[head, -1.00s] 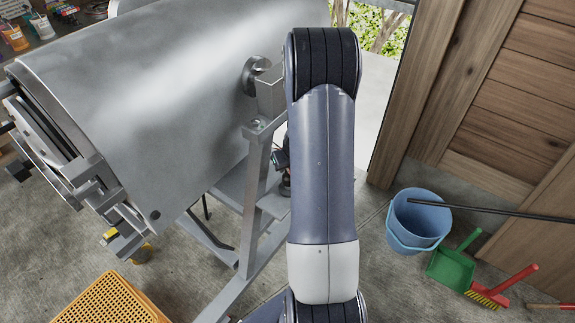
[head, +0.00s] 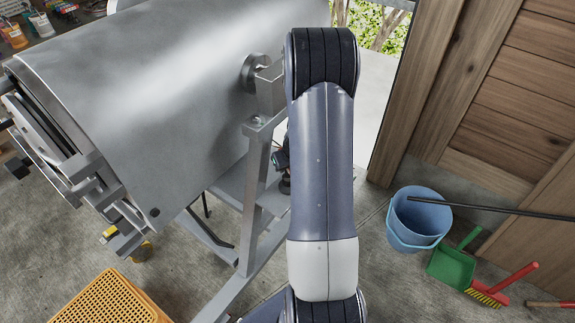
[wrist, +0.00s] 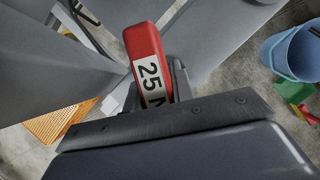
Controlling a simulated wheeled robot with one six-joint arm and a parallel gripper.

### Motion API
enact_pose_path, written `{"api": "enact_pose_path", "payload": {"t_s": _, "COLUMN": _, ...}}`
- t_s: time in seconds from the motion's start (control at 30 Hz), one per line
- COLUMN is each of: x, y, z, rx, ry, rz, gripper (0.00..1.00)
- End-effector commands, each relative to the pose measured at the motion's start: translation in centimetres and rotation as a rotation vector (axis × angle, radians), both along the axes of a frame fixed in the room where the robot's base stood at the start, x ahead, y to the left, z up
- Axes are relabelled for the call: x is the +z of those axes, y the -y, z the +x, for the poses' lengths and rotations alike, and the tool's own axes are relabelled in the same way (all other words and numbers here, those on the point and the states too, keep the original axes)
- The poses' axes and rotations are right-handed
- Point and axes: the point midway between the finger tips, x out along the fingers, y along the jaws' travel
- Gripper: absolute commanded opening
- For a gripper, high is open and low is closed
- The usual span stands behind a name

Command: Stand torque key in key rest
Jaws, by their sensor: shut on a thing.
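The torque key (wrist: 146,55) shows in the wrist view as a red body with a white label reading "25" and part of an "N". My gripper (wrist: 155,88) is shut on it, with dark fingers at either side of it. The key's lower end is hidden by the gripper body. In the head view my arm covers the key and most of the gripper. I cannot make out the key rest in either view.
A large grey metal drum (head: 150,100) on a steel frame (head: 253,195) stands close on the left. A yellow-orange crate (head: 110,300) sits at lower left. A blue bucket (head: 418,218), green dustpan (head: 450,268) and red brush (head: 505,285) are on the floor at right, by a wooden wall.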

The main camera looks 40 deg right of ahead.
Motion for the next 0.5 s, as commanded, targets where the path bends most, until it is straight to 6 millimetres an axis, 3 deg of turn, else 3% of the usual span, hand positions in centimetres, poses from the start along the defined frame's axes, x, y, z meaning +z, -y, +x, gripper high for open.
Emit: {"api": "enact_pose_path", "payload": {"t_s": 0.5, "x": -1.6, "y": 0.0, "z": 0.0, "rx": 0.000, "ry": 0.001, "rz": 0.000, "gripper": 0.00}}
